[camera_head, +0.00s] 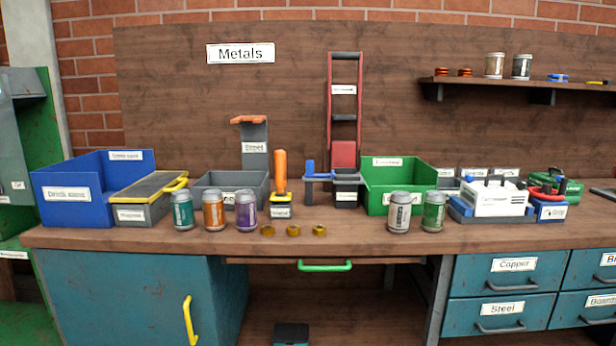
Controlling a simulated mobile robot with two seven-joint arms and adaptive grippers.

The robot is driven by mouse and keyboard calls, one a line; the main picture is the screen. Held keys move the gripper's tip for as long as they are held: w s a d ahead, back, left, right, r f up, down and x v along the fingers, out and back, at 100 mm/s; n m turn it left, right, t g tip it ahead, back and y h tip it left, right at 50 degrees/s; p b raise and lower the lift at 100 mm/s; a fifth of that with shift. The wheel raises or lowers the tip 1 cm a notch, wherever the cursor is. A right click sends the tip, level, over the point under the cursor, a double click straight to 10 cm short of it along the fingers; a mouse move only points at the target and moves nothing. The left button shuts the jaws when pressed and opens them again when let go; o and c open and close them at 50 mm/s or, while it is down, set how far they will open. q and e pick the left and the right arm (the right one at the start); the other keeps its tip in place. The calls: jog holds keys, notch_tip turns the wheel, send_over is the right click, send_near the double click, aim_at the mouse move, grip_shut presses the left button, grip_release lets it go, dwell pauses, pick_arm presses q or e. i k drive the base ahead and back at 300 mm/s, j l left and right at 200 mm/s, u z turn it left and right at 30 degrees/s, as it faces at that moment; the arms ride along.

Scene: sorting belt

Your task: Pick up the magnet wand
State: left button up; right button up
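What looks like the magnet wand (280,170), with an upright orange handle, stands near the middle of the bench. Its lower end is in a small black and yellow holder (281,201) with a white label too small to read surely. The part of the wand inside the holder is hidden. Neither of my grippers shows in the head view.
Several cans, including a purple one (246,211), stand left of the wand. Brass-coloured rings (294,230) lie in front. A grey bin (214,180) is behind left, a blue-handled fixture (312,180) right. The bench's front strip (350,242) is clear.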

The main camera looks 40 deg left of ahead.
aim_at(280, 155)
jog(key=i+j+z, duration=0.1)
jog(key=j, duration=0.25)
jog(key=i+j+z, duration=0.1)
jog(key=j, duration=0.3)
jog(key=i+j, duration=0.15)
jog(key=j, duration=0.25)
jog(key=l+z, duration=0.05)
